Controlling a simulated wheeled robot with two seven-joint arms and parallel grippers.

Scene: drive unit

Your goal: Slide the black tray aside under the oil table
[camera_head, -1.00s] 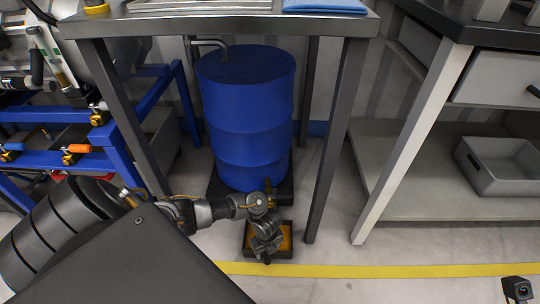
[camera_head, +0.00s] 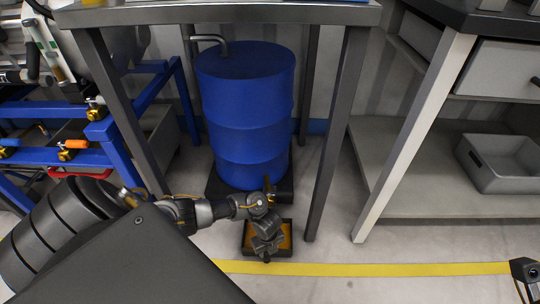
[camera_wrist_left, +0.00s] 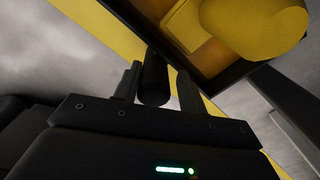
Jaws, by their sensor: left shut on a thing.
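The black tray (camera_head: 284,253) is on the floor at the front of the table (camera_head: 220,14), before the blue oil drum. Its inside is yellow-orange. My left gripper (camera_head: 266,249) reaches over the tray from the left and hides part of it. In the left wrist view, the two fingers (camera_wrist_left: 158,88) are shut on a dark round piece at the tray's edge, which looks like its handle. The tray's dark rim (camera_wrist_left: 228,68) and yellow inside show beyond them. A dark part at the right edge seems to be my right gripper (camera_head: 525,270); its fingers are not clear.
The blue drum (camera_head: 247,115) stands on a dark base (camera_head: 283,188) between the table legs. The right front leg (camera_head: 338,135) is close to the tray. A yellow floor line (camera_head: 390,269) runs by the tray. Blue frames stand left, a shelf with a grey bin (camera_head: 500,165) right.

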